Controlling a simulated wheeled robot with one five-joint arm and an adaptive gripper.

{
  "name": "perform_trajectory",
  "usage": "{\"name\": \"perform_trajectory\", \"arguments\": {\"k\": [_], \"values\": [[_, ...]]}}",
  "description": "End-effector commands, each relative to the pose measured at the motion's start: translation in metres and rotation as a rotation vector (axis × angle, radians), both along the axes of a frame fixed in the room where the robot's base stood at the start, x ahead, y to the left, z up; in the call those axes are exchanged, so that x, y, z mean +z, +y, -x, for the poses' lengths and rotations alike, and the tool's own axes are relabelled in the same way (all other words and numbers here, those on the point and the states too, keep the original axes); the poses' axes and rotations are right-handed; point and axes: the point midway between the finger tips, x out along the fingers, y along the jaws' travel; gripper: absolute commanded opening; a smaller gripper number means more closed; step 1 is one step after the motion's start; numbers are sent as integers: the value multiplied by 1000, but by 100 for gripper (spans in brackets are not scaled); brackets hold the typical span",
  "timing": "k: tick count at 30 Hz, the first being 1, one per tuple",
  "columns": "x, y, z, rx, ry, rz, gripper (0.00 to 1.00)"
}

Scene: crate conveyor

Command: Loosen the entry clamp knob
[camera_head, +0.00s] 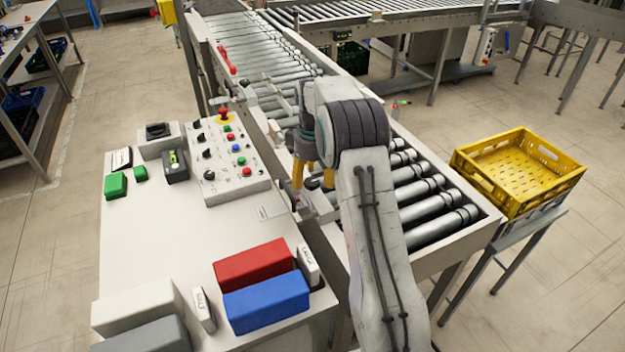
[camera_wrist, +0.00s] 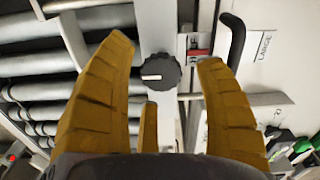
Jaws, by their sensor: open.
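The clamp knob (camera_wrist: 160,72) is a round black knob with a ribbed rim and a white pointer line. In the wrist view it sits on a pale metal bar between my gripper's yellow fingers. My gripper (camera_wrist: 168,55) is open, with one finger on each side of the knob and visible gaps to it. In the head view my gripper (camera_head: 312,172) points down at the conveyor's near side rail, beside the table. There the knob is largely hidden by the gripper and arm, and I cannot tell whether the fingers reach down to its height.
A control panel (camera_head: 217,172) with buttons and switches stands on the white table. Red (camera_head: 254,264) and blue (camera_head: 266,302) blocks lie at its near end. A black bent handle (camera_wrist: 235,38) rises close to the right finger. A yellow crate (camera_head: 577,178) stands right of the roller conveyor (camera_head: 420,190).

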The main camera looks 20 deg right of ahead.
Motion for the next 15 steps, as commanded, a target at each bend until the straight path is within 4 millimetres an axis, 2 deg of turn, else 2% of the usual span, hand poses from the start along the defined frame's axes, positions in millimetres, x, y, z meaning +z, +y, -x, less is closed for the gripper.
{"name": "perform_trajectory", "arguments": {"k": [6, 15], "values": [[-10, 0, 0, 0, 0, 0, 65], [-12, 0, 0, 0, -1, 0, 65]]}}
